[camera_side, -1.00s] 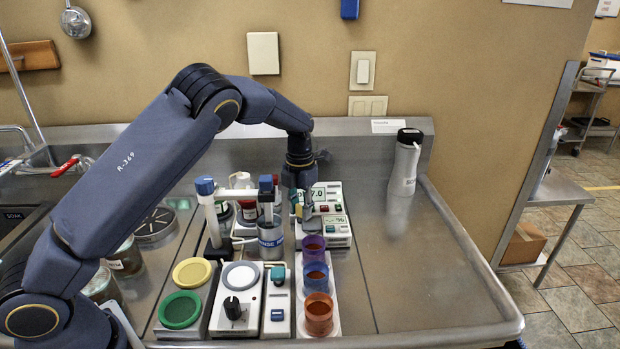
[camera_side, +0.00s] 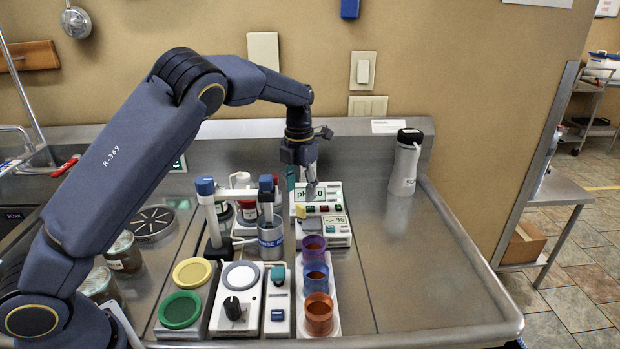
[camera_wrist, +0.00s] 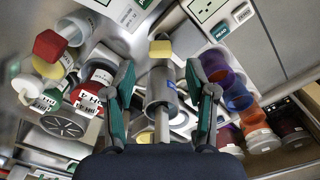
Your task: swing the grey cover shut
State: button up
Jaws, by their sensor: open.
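My gripper (camera_side: 302,182) is open and points down above the front-left side of the white meters. In the wrist view its two teal-lined fingers (camera_wrist: 162,98) stand apart with nothing held. A small yellow block (camera_wrist: 160,48) shows beyond the fingertips, at the end of a narrow grey part; in the side view this yellow piece (camera_side: 299,211) is at the left edge of the meters. This may be the tab of the grey cover, but I cannot tell the cover's outline or angle. A lower white meter (camera_side: 338,232) stands in front of the pH meter (camera_side: 332,195).
A grey rinse cup (camera_side: 271,240) and an electrode stand (camera_side: 214,215) are left of the meters. Purple, blue and orange cups (camera_side: 319,316) stand in front. A stirrer (camera_side: 238,300) and yellow and green discs (camera_side: 180,310) are front left. The right counter (camera_side: 420,270) is clear, except for a bottle (camera_side: 405,165).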

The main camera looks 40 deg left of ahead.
notch_tip(320, 180, up, 6)
dwell(0.4)
notch_tip(320, 180, up, 6)
jog(key=t, duration=0.1)
send_over(300, 205)
jog(key=a, duration=0.1)
jog(key=s+r+t+h, duration=0.2)
jog(key=s+r, duration=0.4)
jog(key=s+d+r+m+t, duration=0.15)
jog(key=s+r+m, duration=0.35)
jog(key=s+m, duration=0.55)
jog(key=s+d+f+m, duration=0.1)
jog(key=s+f+m, duration=0.2)
jog(key=m, duration=0.5)
jog(key=s+f+m+y, duration=0.1)
jog(key=s+f+m, duration=0.3)
jog(key=m, duration=0.5)
jog(key=s+d+f+m+t+y, duration=0.1)
jog(key=s+f+m, duration=0.2)
jog(key=s+m, duration=0.4)
jog(key=shift+d+f+m, duration=0.15)
jog(key=shift+d+m, duration=0.15)
jog(key=shift+m, duration=0.55)
